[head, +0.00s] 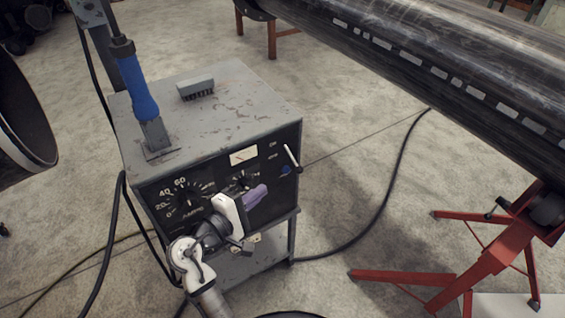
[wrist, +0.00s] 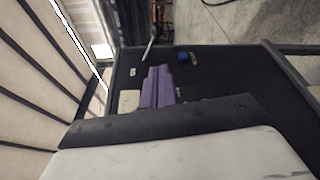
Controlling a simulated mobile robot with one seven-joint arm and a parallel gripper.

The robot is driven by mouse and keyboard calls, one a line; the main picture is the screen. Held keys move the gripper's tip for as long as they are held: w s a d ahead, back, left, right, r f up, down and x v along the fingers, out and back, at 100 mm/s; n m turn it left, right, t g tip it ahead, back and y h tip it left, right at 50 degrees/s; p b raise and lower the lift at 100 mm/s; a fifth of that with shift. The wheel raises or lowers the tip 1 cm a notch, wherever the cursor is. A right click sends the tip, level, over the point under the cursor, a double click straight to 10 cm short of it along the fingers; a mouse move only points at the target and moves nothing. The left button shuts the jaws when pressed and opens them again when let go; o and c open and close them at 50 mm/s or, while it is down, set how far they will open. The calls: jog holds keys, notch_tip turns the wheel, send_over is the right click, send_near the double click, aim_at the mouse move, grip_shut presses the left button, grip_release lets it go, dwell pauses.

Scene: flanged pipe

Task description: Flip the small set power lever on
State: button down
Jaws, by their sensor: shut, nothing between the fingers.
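The small set (head: 215,95) is a worn grey box with a black front panel (head: 165,195) carrying dials and a meter. Its power lever (head: 291,157) is a thin pale bar near the panel's upper right corner, beside small on/off lettering. The lever sticks out in the wrist view (wrist: 149,46), beyond my fingertips. My gripper (head: 262,190) has purple fingers, shut and empty, in front of the panel. It is left of and below the lever, apart from it. The fingers also show in the wrist view (wrist: 160,70). My gripper hides part of the lower panel.
A blue connector (head: 285,169) sits just below the lever. A brush (head: 196,89) and a blue-handled tool (head: 137,88) are on the set's top. A dark cable (head: 385,205) runs right across the floor. A large pipe (head: 440,65) and red stand (head: 480,265) are at right.

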aim_at(292, 158)
jog(key=shift+s, duration=0.15)
jog(key=p+x, duration=0.2)
jog(key=x, duration=0.8)
jog(key=shift+r+p, duration=0.2)
jog(key=shift+p, duration=0.2)
jog(key=shift+n, duration=0.3)
